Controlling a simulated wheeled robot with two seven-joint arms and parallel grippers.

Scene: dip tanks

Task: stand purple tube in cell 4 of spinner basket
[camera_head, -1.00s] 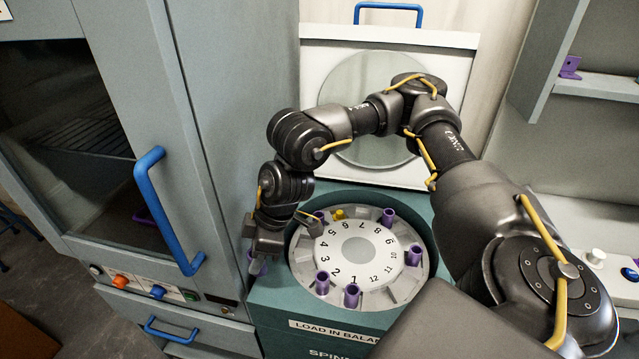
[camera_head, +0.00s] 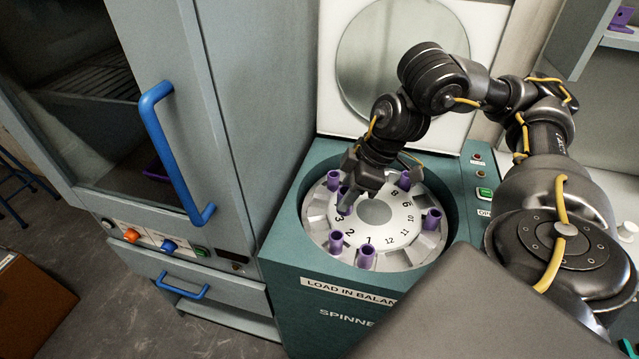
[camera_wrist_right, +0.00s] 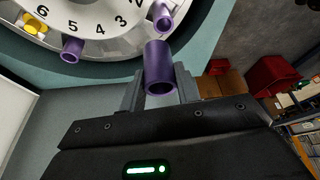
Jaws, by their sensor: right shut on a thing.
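The spinner basket (camera_head: 404,258) is a round grey rotor with a numbered white disc, set in a teal housing. My right gripper (camera_head: 350,199) is over its left part, near numbers 3 and 4. It is shut on a purple tube (camera_wrist_right: 159,62), which sits between its two fingers in the wrist view; in the head view this tube (camera_head: 344,208) is partly hidden by the fingers. I cannot tell whether its lower end is in a cell. Other purple tubes stand in the basket, one at the left (camera_head: 333,180) and one at the front (camera_head: 336,243). My left gripper is not in view.
The spinner's lid (camera_head: 388,75) stands open behind the basket. A grey cabinet with a blue handle (camera_head: 172,150) is close on the left. More purple tubes stand at the basket's front (camera_head: 367,257), right (camera_head: 433,219) and back (camera_head: 404,181). A yellow piece (camera_wrist_right: 35,25) shows in the wrist view.

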